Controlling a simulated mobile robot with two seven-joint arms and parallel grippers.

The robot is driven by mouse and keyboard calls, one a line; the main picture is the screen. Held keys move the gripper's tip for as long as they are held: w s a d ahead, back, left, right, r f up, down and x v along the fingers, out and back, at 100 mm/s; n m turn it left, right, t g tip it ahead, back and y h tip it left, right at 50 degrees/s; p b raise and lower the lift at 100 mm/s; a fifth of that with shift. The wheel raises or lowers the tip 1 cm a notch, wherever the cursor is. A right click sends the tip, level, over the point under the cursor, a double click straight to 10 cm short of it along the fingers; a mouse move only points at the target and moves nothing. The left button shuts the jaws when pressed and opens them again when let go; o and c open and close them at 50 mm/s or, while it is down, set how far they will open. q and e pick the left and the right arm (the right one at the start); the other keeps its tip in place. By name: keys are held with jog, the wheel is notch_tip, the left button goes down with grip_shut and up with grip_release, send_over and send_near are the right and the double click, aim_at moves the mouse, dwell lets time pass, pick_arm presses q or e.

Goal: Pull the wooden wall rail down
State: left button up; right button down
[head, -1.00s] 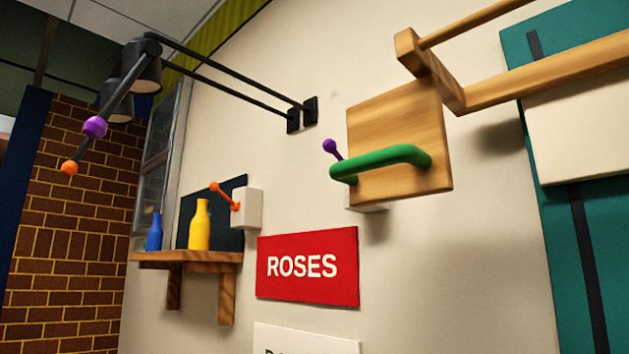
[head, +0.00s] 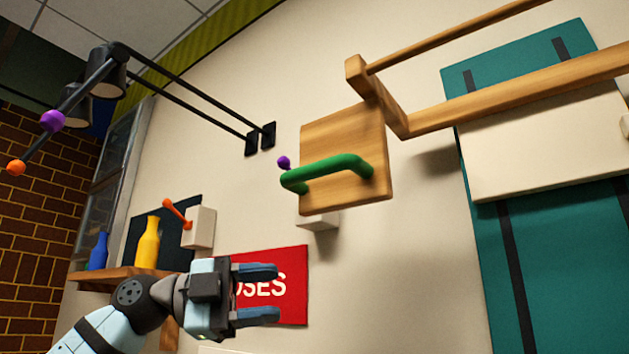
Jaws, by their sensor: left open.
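The wooden wall rail (head: 520,93) sticks out at the upper right. Its thick bar and a thinner bar meet a short wooden end piece. A square wooden board (head: 335,137) with a green bar handle (head: 325,170) is just below and left of that end; I cannot tell if they are joined. My left gripper (head: 274,294) is open and empty, low in the picture, below the handle and apart from it. It covers part of the red ROSES sign (head: 294,259). My right gripper is not in view.
A black double-bar arm with an orange knob (head: 16,168) and a purple ball (head: 52,121) reaches out at upper left. A shelf (head: 98,273) holds a yellow bottle (head: 147,244) and a blue bottle (head: 99,252). A white box has an orange lever (head: 178,214). Wall right of the sign is clear.

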pick_arm(q)
jog(key=s+a+r+n+t+y+b, duration=0.1)
jog(key=s+r+t+y, duration=0.15)
jog(key=r, duration=0.25)
jog(key=s+a+r+t+y, duration=0.1)
jog(key=s+r, duration=0.3)
jog(key=r, duration=0.1)
jog(key=n+t+y+b, duration=0.1)
jog(key=n+t+y, duration=0.1)
jog(key=n+t, duration=0.15)
send_near(308, 166)
jog(key=shift+m+t, duration=0.4)
jog(key=shift+m, duration=0.05)
jog(key=p+x, duration=0.2)
jog(key=x, duration=0.8)
jog(key=shift+s+d+f, duration=0.1)
jog(key=shift+s+f, duration=0.05)
jog(key=shift+s, duration=0.05)
jog(key=shift+w+d+f+p, duration=0.25)
jog(key=shift+d+p, duration=0.1)
jog(key=shift+d, duration=0.15)
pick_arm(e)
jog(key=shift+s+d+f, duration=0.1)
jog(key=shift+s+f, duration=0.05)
pick_arm(q)
grip_shut()
